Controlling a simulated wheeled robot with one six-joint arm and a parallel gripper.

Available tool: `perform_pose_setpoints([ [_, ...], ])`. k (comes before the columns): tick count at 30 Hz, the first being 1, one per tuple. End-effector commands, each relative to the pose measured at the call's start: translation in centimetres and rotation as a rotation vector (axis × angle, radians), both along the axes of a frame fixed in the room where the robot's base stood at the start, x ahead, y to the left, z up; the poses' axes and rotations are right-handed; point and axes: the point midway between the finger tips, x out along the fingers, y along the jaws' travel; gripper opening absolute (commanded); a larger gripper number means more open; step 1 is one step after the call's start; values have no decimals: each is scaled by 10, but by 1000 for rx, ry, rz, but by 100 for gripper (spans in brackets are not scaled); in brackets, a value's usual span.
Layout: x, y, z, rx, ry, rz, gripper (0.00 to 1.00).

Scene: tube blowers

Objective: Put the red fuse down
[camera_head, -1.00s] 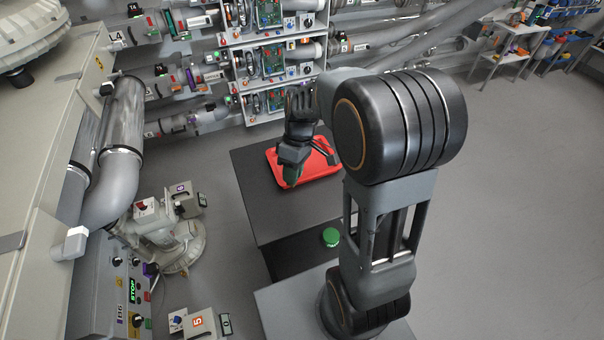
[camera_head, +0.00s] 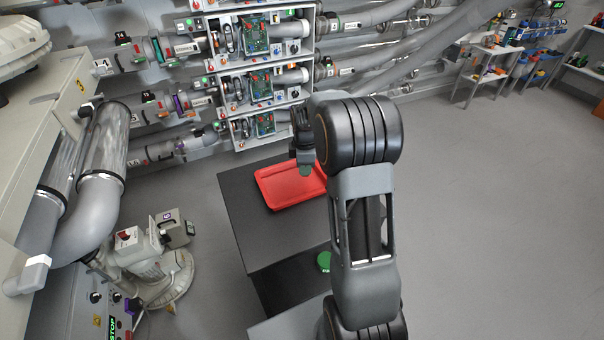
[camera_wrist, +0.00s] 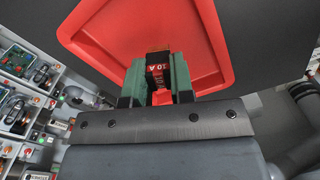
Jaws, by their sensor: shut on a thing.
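My gripper (camera_head: 305,168) is over the back right part of the red tray (camera_head: 275,194) in the head view. In the wrist view, its green fingertips (camera_wrist: 157,78) are shut on the red fuse (camera_wrist: 158,72), a small block with a dark face marked "10 A" and a red part at its near end. The red tray (camera_wrist: 100,40) lies beyond the fuse in that view, and the part I see is bare. I cannot tell whether the fuse touches the tray. In the head view the fuse is too small to make out.
The tray lies on a dark table (camera_head: 237,215). A shelf unit (camera_head: 258,75) with circuit boards and tubes stands behind it. A white machine (camera_head: 150,260) with grey pipes is to the left. Open floor (camera_head: 480,220) lies to the right.

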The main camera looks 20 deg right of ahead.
Motion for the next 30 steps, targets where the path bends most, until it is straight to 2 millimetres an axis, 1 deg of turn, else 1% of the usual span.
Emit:
perform_pose_setpoints([
  [1,5,-1,-6,1,3,0,0],
  [3,10,-2,-12,1,3,0,0],
  [13,20,-3,-26,1,2,0,0],
  [18,20,-3,-48,2,5,0,0],
  [20,21,-3,-54,1,2,0,0],
  [26,21,-3,-56,0,1,0,0],
  [27,21,-3,-56,0,1,0,24],
  [30,21,-3,-56,0,1,0,34],
])
